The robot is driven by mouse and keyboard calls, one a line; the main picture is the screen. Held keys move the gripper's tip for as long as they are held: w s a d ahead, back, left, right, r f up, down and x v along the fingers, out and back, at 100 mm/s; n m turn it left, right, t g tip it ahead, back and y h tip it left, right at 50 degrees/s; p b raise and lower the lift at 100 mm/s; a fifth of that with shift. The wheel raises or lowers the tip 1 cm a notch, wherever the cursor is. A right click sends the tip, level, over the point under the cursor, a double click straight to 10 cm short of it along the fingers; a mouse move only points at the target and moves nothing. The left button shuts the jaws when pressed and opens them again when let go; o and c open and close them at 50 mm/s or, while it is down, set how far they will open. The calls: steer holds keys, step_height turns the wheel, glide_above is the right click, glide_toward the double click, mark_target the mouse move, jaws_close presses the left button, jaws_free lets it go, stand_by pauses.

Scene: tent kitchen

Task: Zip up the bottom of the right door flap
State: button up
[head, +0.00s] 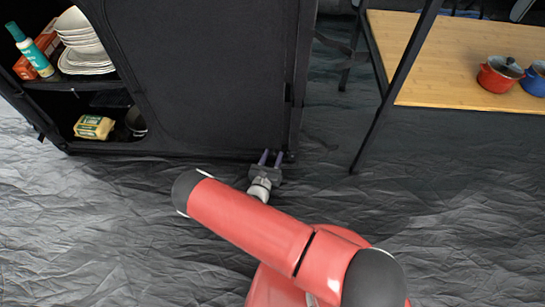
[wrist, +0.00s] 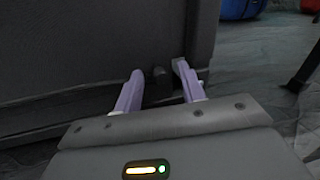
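The right door flap (head: 215,75) is a black fabric panel hanging closed on the right part of the black cabinet. It fills the upper left of the wrist view as a dark sheet (wrist: 70,50). My gripper (head: 269,156) is at the cabinet's bottom right corner, low near the floor. In the wrist view its two purple fingers (wrist: 158,72) are apart. A small dark tab (wrist: 162,77), perhaps the zip pull, shows between the fingertips near the bottom edge; I see gaps beside it and cannot tell whether it touches either finger.
The cabinet's open left side has shelves with white dishes (head: 83,38), a teal bottle (head: 30,47) and a yellow package (head: 94,127). A wooden-topped table (head: 440,55) with a red pot (head: 498,76) and a blue pot (head: 535,80) stands right. Wrinkled grey floor (head: 90,230) is clear in front.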

steer(key=shift+w, duration=0.15)
jaws_close()
stand_by(0.4)
